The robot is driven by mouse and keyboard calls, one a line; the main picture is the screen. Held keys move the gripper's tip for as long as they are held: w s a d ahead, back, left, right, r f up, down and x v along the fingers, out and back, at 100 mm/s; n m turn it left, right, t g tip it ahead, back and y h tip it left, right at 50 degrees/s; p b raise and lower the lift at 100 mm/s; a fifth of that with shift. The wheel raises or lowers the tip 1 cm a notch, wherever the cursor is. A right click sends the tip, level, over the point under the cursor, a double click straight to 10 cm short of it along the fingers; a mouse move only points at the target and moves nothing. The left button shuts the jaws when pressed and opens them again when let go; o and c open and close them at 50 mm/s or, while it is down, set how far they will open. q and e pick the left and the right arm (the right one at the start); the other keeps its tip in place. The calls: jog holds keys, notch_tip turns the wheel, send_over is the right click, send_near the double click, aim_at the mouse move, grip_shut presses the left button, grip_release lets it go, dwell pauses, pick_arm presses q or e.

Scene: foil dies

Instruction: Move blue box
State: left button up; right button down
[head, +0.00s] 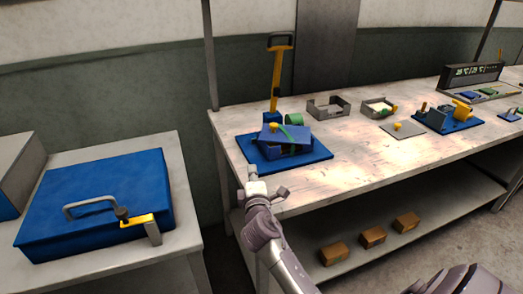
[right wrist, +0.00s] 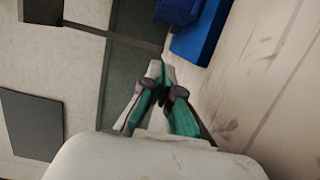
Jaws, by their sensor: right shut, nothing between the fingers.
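A large blue box (head: 100,200) with a grey bar handle and a yellow and grey latch lies closed on a grey bench at the left. A smaller blue block-like piece (head: 285,134) with a green part stands on a blue base plate (head: 315,156) on the long worktable. My right gripper (head: 254,176) is at the table's front left edge, just in front of that plate and well right of the large box. In the right wrist view its fingers (right wrist: 160,78) are shut and empty, with the blue plate (right wrist: 203,32) beyond them. My left gripper is not in view.
The worktable (head: 350,170) also holds a yellow-handled lever (head: 276,80), grey trays (head: 328,106) and another blue fixture (head: 447,118). Several brown boxes (head: 372,237) sit on the shelf below. A post (head: 210,55) rises at the table's back left corner. A gap separates bench and table.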

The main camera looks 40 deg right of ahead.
aim_at(262, 162)
jog(key=x, duration=0.7)
jog(key=shift+w+d, duration=0.2)
jog(key=shift+w, duration=0.05)
jog(key=shift+w+d, duration=0.4)
jog(key=shift+w, duration=0.1)
jog(key=shift+s+d+p, duration=0.25)
jog(key=shift+d+p, duration=0.1)
jog(key=shift+d, duration=0.25)
jog(key=shift+s+d+p, duration=0.2)
jog(key=shift+d+p, duration=0.15)
jog(key=shift+d, duration=0.25)
jog(key=shift+s+d, duration=0.15)
jog(key=shift+d, duration=0.15)
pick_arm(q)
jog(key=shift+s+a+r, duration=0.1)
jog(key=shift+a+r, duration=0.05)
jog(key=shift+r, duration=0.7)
pick_arm(e)
jog(key=shift+d, duration=0.25)
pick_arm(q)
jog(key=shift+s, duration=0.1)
